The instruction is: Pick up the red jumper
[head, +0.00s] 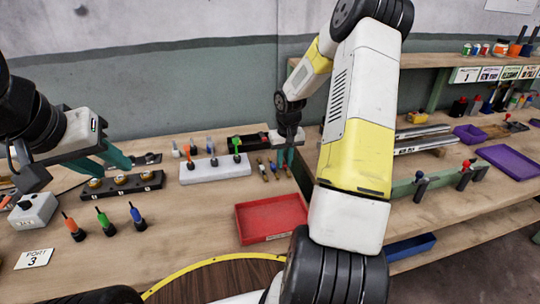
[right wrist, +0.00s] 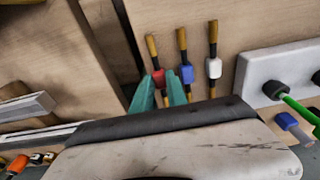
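The red jumper (right wrist: 158,76) has a red middle and brown ends. It lies on the wooden table in the right wrist view, left of a blue jumper (right wrist: 187,74) and a white jumper (right wrist: 213,68). My right gripper (right wrist: 160,92) points down with its teal fingers apart, one on each side of the red jumper's near end. I cannot tell whether either finger touches it. In the head view my right gripper (head: 286,158) largely hides the red jumper. My left gripper (head: 106,162) is open and empty above the table at the left.
A white block with upright plugs (head: 215,170) stands left of the jumpers. A red tray (head: 272,218) lies in front of them. A black strip (head: 125,187) and several coloured screwdriver-like pieces (head: 104,222) are at the left.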

